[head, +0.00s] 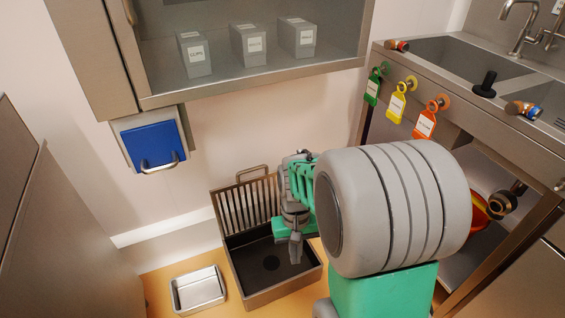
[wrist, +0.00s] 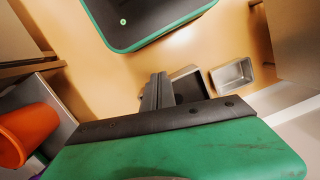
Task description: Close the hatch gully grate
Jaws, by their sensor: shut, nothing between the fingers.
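The gully grate (head: 243,207) stands raised at the back of the gully box (head: 284,293), a steel frame with vertical bars and a loop handle (head: 252,173) on its top edge. The box below it is open, and its dark inside with a round drain (head: 271,263) shows. My gripper (head: 296,250) points down over the right part of the box, in front of the grate, with its fingers together and empty. In the wrist view the shut fingers (wrist: 159,80) appear just left of the dark box (wrist: 187,84). The grate cannot be made out there. My arm hides the grate's right edge.
A small metal tray (head: 198,290) lies on the floor left of the box and shows in the wrist view (wrist: 232,75). A blue hatch (head: 150,146) is on the wall. A sink counter (head: 440,95) with coloured tags stands at right, a glass-fronted cabinet (head: 110,60) above.

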